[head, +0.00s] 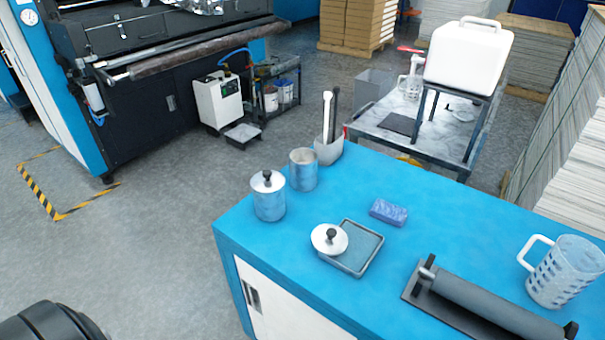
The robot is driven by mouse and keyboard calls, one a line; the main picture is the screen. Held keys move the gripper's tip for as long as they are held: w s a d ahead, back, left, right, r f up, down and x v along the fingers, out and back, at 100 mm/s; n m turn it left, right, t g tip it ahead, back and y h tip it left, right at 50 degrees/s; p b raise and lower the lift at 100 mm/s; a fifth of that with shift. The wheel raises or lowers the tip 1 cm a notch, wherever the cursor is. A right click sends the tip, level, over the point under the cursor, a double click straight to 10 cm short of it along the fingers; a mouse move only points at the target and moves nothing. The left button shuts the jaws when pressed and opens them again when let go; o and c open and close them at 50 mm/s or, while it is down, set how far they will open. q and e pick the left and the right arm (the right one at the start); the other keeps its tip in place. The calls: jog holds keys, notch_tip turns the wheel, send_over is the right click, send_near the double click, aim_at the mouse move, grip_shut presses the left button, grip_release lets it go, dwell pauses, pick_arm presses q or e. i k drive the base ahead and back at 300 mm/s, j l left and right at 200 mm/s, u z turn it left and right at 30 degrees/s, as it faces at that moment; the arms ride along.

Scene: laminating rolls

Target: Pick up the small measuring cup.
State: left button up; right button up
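A clear measuring cup with a white handle and blue markings (563,274) stands upright on the blue-topped cabinet (450,215), near the right edge of the head view. A second clear cup with a handle (411,86) stands on the grey cart (372,128) behind the cabinet, left of the white canister. It looks smaller in the picture but is farther away, so I cannot tell their true sizes apart surely. Neither of my grippers is in view, and no gripper touches either cup.
On the cabinet are a lidded metal canister (269,200), an open metal cup (304,170), a tool holder (328,150), a tray (358,258) with a round lid, a blue sponge (388,212) and a grey roller (480,305). A white canister (468,55) stands above the cart.

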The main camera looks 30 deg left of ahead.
aim_at(413, 84)
jog(key=u, duration=0.7)
jog(key=i+j+u, duration=0.25)
jog(key=j, duration=0.25)
jog(key=i+j+u, duration=0.1)
jog(key=j+u, duration=0.15)
jog(key=j, duration=0.2)
jog(key=i+j+u, duration=0.25)
jog(key=j, duration=0.2)
jog(key=i+j+u, duration=0.85)
jog(key=i, duration=0.35)
jog(key=i+z, duration=0.95)
jog(key=i+l+z, duration=0.2)
jog(key=i+z, duration=0.15)
jog(key=z, duration=0.15)
jog(key=i+z, duration=0.8)
jog(key=z, duration=0.15)
jog(key=i+z, duration=0.25)
jog(key=i, duration=0.35)
jog(key=i+j+z, duration=0.1)
jog(key=i+z, duration=0.15)
jog(key=i, duration=0.35)
